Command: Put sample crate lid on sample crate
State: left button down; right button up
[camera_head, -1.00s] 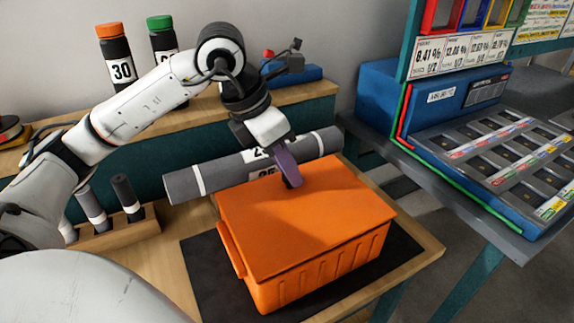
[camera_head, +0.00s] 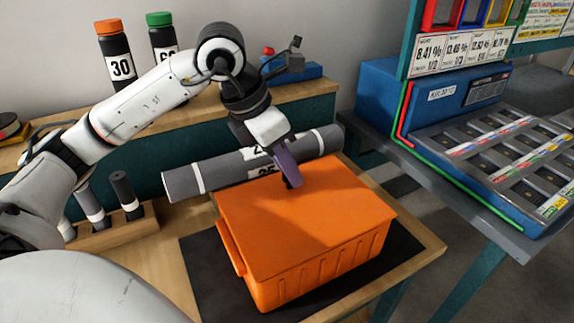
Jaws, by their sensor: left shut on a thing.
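The orange sample crate (camera_head: 315,273) stands on a dark mat on the table, with ribbed sides and a side handle at the left. The flat orange sample crate lid (camera_head: 320,215) lies over its top and looks level with the rim. I cannot tell whether a thin gap is left between them. My left gripper (camera_head: 290,182), with purple fingers, points down at the far part of the lid and is shut on it. The gripped part is hidden by the fingers. My right gripper is not in view.
Grey rolls with white bands (camera_head: 215,172) lie behind the crate, close to my left gripper. A wooden rack (camera_head: 115,228) with small dark cylinders stands at left. The dark mat (camera_head: 212,270) has bare room left of the crate. A blue machine (camera_head: 435,100) stands at right.

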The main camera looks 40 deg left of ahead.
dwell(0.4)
pick_arm(q)
jog(key=c, duration=1.4)
grip_release()
jog(key=shift+f, duration=0.1)
jog(key=p+v, duration=0.1)
jog(key=v, duration=0.9)
jog(key=shift+s, duration=0.1)
